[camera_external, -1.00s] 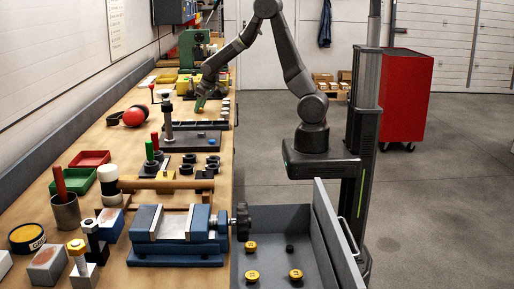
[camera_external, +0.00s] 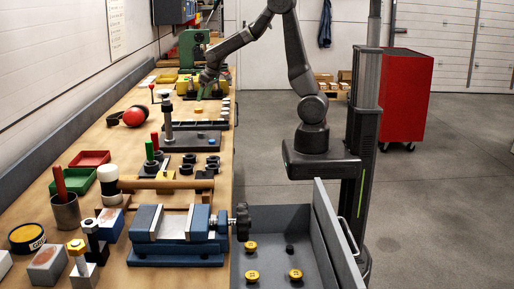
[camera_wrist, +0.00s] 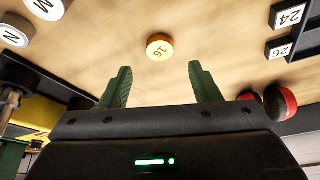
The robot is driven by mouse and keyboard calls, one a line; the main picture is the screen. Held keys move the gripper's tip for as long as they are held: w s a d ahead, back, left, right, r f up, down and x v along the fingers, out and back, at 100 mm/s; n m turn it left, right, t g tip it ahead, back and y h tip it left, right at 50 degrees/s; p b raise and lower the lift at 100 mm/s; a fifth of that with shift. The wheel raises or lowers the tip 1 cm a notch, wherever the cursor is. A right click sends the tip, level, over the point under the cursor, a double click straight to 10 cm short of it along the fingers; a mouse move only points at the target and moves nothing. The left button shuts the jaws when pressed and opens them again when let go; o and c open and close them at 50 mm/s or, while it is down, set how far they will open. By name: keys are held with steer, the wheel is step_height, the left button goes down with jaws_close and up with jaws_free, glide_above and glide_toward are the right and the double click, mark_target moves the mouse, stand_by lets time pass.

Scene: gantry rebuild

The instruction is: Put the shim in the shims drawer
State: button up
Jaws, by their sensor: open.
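A small yellow-orange disc marked 16 (camera_wrist: 159,47) lies flat on the wooden bench; it also shows in the external view (camera_external: 199,108). I cannot tell for certain that it is the shim. My gripper (camera_wrist: 158,76) has its two green fingers spread with nothing between them. The disc lies just beyond the fingertips, about centred between them. In the external view my gripper (camera_external: 203,96) hangs above the disc. An open grey drawer (camera_external: 263,219) at the front right holds several yellow and black round pieces. No label on it is readable.
White lettered discs (camera_wrist: 15,30) and black blocks numbered 24 and 26 (camera_wrist: 280,50) flank the disc. Red earmuffs (camera_external: 134,117), a dark plate with a post (camera_external: 190,141) and a blue vise (camera_external: 178,250) stand along the bench.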

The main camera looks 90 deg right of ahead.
steer(key=shift+o, duration=0.4)
steer(key=v, duration=0.6)
steer(key=b, duration=0.2)
glide_above(199, 109)
steer(key=s+a, duration=0.2)
step_height(199, 109, down, 7)
steer(key=shift+s+d+r, duration=0.1)
steer(key=shift+d+r, duration=0.05)
steer(key=shift+r, duration=0.05)
steer(key=shift+d+p+x, duration=0.15)
steer(key=shift+p+x, duration=0.15)
steer(key=shift+x, duration=1)
steer(key=shift+d+p+x, duration=0.15)
steer(key=shift+p+x, duration=0.1)
steer(key=shift+x, duration=1.1)
steer(key=shift+s, duration=0.15)
